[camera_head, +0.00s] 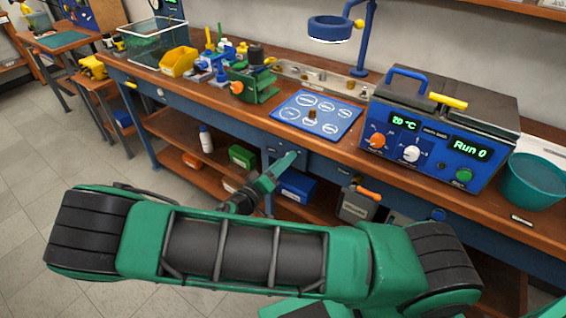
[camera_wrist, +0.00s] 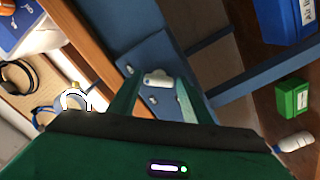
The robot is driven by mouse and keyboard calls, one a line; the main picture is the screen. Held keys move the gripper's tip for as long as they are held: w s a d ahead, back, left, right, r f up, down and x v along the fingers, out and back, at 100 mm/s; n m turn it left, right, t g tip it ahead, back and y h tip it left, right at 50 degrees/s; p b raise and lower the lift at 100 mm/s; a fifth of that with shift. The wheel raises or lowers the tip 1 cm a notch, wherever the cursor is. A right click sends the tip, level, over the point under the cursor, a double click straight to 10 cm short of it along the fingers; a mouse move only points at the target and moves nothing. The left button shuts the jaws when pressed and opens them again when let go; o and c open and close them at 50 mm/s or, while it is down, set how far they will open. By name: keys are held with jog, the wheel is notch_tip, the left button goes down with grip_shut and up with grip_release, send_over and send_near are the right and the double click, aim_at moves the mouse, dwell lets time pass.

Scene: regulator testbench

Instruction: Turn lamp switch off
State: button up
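The ring lamp (camera_head: 330,28) hangs over the back of the bench on a blue arm. A thin bright white rim shows along its underside, so it looks lit. In the wrist view, a small white piece (camera_wrist: 157,77) that looks like the switch sits on a blue panel (camera_wrist: 150,58) at the bench front. My gripper (camera_head: 293,157) is at the bench's front edge. In the wrist view my gripper (camera_wrist: 158,86) is open, with the white piece framed between its fingers. I cannot tell whether they touch it. In the head view the switch is not clear.
The wooden bench (camera_head: 215,90) holds a blue mat (camera_head: 290,112), a green vise (camera_head: 252,88) and a blue control box (camera_head: 425,150). A teal bucket (camera_head: 530,183) stands at right. A lower shelf (camera_head: 175,130) holds a green box (camera_head: 242,156) and a white bottle (camera_head: 206,139).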

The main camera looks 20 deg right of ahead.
jog(key=c, duration=0.6)
jog(key=shift+d, duration=0.1)
jog(key=shift+n, duration=0.3)
jog(key=shift+f+n, duration=0.1)
jog(key=shift+n, duration=0.8)
jog(key=n, duration=0.4)
jog(key=shift+a, duration=0.25)
jog(key=shift+c, duration=0.2)
jog(key=n, duration=0.5)
jog(key=shift+n, duration=2.3)
